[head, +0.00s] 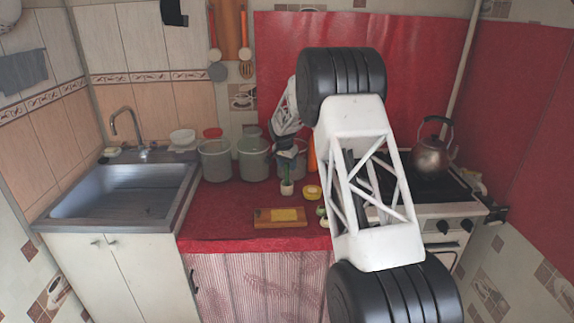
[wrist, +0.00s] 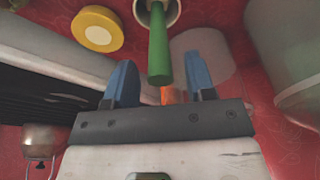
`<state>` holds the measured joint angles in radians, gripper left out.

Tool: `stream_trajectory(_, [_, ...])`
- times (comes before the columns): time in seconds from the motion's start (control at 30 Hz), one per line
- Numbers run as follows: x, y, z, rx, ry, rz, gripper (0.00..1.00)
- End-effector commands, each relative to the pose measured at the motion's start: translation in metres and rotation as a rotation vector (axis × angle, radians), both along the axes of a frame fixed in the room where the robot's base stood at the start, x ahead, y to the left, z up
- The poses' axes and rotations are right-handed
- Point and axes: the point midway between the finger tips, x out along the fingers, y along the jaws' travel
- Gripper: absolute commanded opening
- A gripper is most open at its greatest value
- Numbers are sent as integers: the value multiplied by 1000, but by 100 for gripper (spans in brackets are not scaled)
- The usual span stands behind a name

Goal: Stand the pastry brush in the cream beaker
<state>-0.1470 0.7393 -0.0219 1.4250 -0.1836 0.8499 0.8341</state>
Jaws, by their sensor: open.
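The green pastry brush (head: 287,169) stands in the cream beaker (head: 287,188) on the red counter. In the wrist view, the brush's green handle (wrist: 158,45) runs up out of the round mouth of the beaker (wrist: 172,12). Its bristle end is not visible. My gripper (head: 287,152) is above the beaker. In the wrist view my gripper (wrist: 160,80) has its blue fingers spread wide, with the handle's free end between them and clear space on both sides.
A round yellow-topped container (head: 312,191) sits right of the beaker, and a wooden board (head: 263,220) with a yellow item lies in front. Large grey pots (head: 216,160) stand behind to the left. The stove with a kettle (head: 432,157) is at right; the sink (head: 120,190) is at left.

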Motion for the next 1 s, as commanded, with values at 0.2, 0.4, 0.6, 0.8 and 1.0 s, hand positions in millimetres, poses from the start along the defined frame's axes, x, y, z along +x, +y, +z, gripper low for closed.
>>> stream_trajectory(0.2, [-1, 0, 3, 0, 0, 0, 50])
stream_trajectory(0.4, [-3, 2, 17, 1, -1, 0, 50])
stream_trajectory(0.6, [-7, 5, 42, 1, -1, -1, 50])
stream_trajectory(0.8, [-11, 7, 65, 1, -1, -1, 50])
stream_trajectory(1.0, [-13, 9, 75, 0, 0, 0, 50])
